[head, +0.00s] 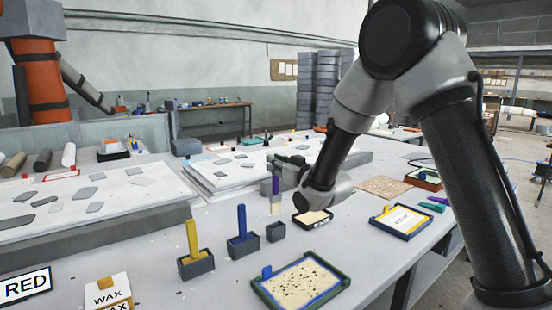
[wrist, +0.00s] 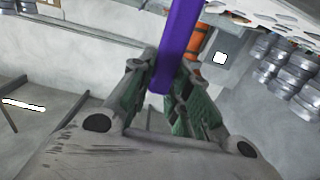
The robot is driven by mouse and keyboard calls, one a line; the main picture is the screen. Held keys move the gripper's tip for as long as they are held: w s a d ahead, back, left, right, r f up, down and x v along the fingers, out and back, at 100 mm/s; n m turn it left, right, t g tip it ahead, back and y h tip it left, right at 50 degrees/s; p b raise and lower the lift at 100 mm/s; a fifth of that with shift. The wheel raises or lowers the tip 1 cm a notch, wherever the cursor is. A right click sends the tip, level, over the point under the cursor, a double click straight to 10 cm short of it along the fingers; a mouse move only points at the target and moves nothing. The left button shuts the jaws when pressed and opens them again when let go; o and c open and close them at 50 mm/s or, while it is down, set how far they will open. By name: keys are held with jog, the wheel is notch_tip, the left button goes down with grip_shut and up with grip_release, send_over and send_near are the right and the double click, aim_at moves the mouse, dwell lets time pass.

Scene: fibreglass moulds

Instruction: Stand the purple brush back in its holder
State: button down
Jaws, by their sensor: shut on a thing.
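My gripper (head: 283,176) is shut on the purple brush (head: 275,186). The brush hangs upright with its pale bristles (head: 276,209) down. In the head view it shows just above and behind a small dark grey holder (head: 276,233), which has no brush in it. The bristles look clear of the holder, though the exact gap is hard to judge. In the wrist view the purple handle (wrist: 179,45) passes between the green-grey fingers (wrist: 167,82). The bristles and the holder do not show there.
A blue brush (head: 242,220) and a yellow brush (head: 193,240) stand in grey holders to the left. A framed tray (head: 341,289) lies in front, a small black tray (head: 313,226) to the right.

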aim_at(277, 192)
jog(key=shift+f, duration=4.85)
jog(key=c, duration=1.3)
grip_release()
jog(key=shift+s, duration=0.1)
jog(key=v, duration=1.2)
